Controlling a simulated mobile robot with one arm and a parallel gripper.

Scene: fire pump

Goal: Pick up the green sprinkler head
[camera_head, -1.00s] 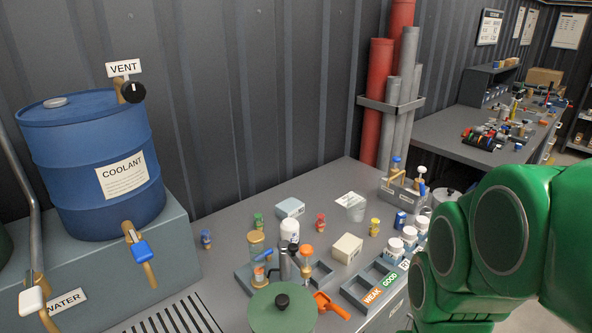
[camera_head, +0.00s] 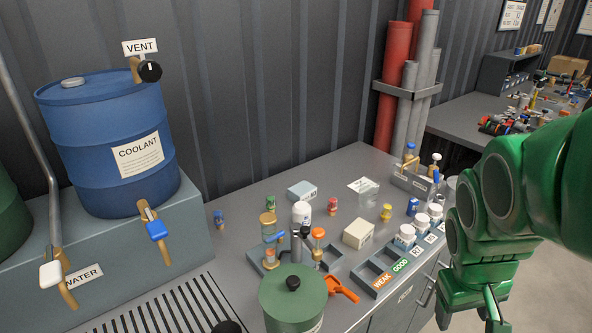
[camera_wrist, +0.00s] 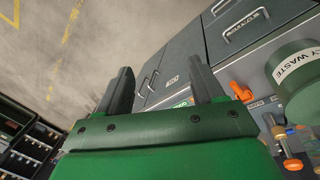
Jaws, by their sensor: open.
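The green sprinkler head (camera_head: 270,203) is a small upright piece on the grey bench, toward the wall, left of a pale blue-grey box. Similar small heads stand apart from it: a blue one (camera_head: 219,219), a red one (camera_head: 333,206) and a yellow one (camera_head: 386,212). My gripper (camera_head: 492,312) hangs at the lower right in the head view, off the bench's front side and far from the green head. In the wrist view my gripper (camera_wrist: 163,80) has its two dark fingers apart with nothing between them. The green head is not seen in the wrist view.
A green waste can (camera_head: 293,296) stands at the bench front, with an orange scoop (camera_head: 341,289) beside it. A bottle rack (camera_head: 257,262), white bottle (camera_head: 301,213) and cream box (camera_head: 357,234) stand mid-bench. A blue coolant drum (camera_head: 108,150) is at left.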

